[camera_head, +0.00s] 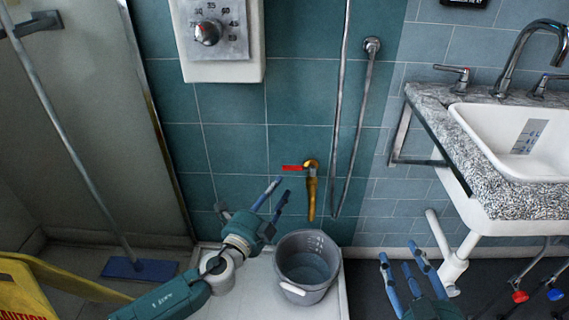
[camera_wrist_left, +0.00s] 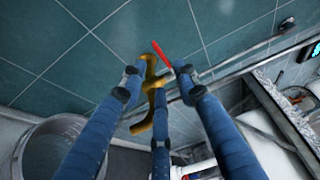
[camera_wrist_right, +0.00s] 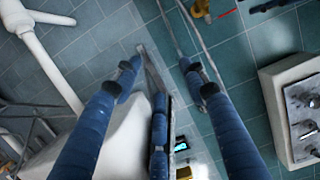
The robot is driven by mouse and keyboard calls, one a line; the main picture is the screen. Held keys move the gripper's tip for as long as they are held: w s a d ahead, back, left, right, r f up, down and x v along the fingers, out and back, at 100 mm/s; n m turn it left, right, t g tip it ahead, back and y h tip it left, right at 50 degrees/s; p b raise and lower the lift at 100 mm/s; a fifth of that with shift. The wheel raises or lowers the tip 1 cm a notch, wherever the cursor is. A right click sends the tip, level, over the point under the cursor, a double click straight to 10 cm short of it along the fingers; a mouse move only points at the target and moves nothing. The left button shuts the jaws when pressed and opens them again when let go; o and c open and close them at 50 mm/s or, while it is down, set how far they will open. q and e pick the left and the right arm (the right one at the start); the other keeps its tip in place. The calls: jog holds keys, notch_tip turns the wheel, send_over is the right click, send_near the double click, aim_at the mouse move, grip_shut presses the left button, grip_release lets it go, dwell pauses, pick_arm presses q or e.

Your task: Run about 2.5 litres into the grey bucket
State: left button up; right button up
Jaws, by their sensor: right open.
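The grey bucket (camera_head: 333,268) stands upright on a pale floor tray, below the brass tap (camera_head: 311,192). A blue-grey surface shows inside it; I cannot tell whether it is water. The tap's red lever (camera_head: 293,168) points left, level. No stream shows under the spout. My left gripper (camera_head: 279,190) is open and empty, left of and below the tap, apart from it. The left wrist view shows the tap (camera_wrist_left: 158,100) and red lever (camera_wrist_left: 161,55) beyond the fingertips, and the bucket (camera_wrist_left: 22,135) at lower left. My right gripper (camera_head: 402,258) is open and empty, right of the bucket.
A sink (camera_head: 535,160) in a speckled counter (camera_head: 455,125) stands at right, with a white drain pipe (camera_head: 452,272) below. A metal hose (camera_head: 364,120) hangs right of the tap. A dial panel (camera_head: 220,60) is above. A yellow sign (camera_head: 20,290) and blue mop (camera_head: 140,268) are at left.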

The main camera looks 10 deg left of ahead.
aim_at(292, 167)
pick_arm(q)
jog(key=w, duration=0.3)
jog(key=w+d+b, duration=0.1)
jog(key=w, duration=0.2)
jog(key=w+d, duration=0.1)
jog(key=w, duration=0.2)
jog(key=shift+w, duration=0.4)
jog(key=shift+w+b, duration=0.3)
pick_arm(e)
notch_tip(292, 167, up, 8)
jog(key=a+t+y, duration=0.1)
jog(key=t, duration=0.3)
jog(key=shift+w+r, duration=0.15)
jog(key=shift+w, duration=0.3)
jog(key=shift+a, duration=0.1)
pick_arm(q)
grip_shut()
